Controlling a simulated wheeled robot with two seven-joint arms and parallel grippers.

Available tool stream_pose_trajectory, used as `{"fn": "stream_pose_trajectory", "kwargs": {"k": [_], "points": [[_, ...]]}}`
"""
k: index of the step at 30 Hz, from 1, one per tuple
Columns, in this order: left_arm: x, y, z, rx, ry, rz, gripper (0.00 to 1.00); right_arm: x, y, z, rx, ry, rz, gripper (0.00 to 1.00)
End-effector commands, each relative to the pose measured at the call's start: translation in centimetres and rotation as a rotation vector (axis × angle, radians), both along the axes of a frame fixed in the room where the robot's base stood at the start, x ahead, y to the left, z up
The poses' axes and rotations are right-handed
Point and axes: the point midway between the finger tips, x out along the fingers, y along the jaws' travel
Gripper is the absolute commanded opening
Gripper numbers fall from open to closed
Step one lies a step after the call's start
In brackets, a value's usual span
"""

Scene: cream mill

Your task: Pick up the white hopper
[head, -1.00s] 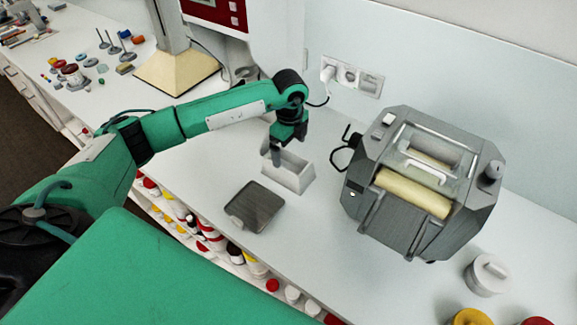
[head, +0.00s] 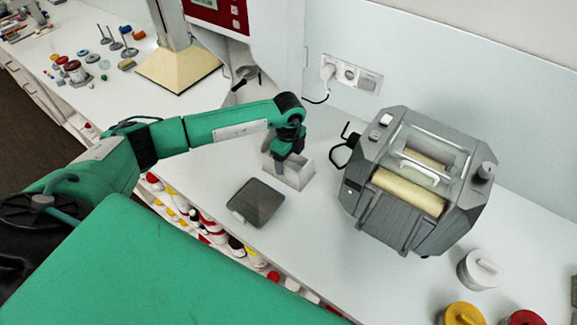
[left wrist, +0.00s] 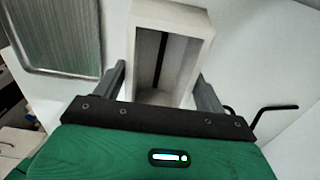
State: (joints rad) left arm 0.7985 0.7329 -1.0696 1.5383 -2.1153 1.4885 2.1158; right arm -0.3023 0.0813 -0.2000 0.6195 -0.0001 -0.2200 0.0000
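The white hopper (head: 297,180) is a small open-topped box standing on the white counter, left of the grey machine. It also shows in the left wrist view (left wrist: 178,16), with a dark slot inside it. My left gripper (head: 286,158) is at the hopper, pointing down, and partly hides it in the head view. In the left wrist view the fingers of my left gripper (left wrist: 160,72) are spread, one on each side of the hopper's near part. A small gap shows by the left finger; contact at the right finger cannot be told. My right gripper is not in view.
A dark grey tray (head: 256,203) lies left of the hopper. The grey machine (head: 420,185) with a cream roller stands to the right, its black handle (head: 345,148) close to the hopper. White (head: 482,268) and yellow (head: 464,315) lidded jars stand front right.

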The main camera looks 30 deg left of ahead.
Motion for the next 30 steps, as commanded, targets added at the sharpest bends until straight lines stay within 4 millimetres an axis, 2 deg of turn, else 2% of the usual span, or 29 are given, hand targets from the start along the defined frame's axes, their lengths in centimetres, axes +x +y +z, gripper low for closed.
{"fn": "stream_pose_trajectory", "kwargs": {"k": [1, 3, 13, 24, 30], "points": [[0.0, 0.0, 0.0, 0.0, 0.0, 0.0, 0.59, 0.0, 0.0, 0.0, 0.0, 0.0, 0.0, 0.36], [0.0, 0.0, 0.0, 0.0, 0.0, 0.0, 0.46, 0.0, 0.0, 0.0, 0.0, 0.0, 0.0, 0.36], [0.1, 0.0, 0.7, 0.0, -0.003, 0.0, 0.45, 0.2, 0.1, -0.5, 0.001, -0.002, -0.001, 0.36], [0.1, 0.0, 7.5, 0.0, -0.004, -0.001, 0.45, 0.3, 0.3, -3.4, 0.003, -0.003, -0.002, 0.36], [-0.1, -0.1, 9.7, 0.0, -0.002, -0.055, 0.45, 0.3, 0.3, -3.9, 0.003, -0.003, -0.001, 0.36]]}}
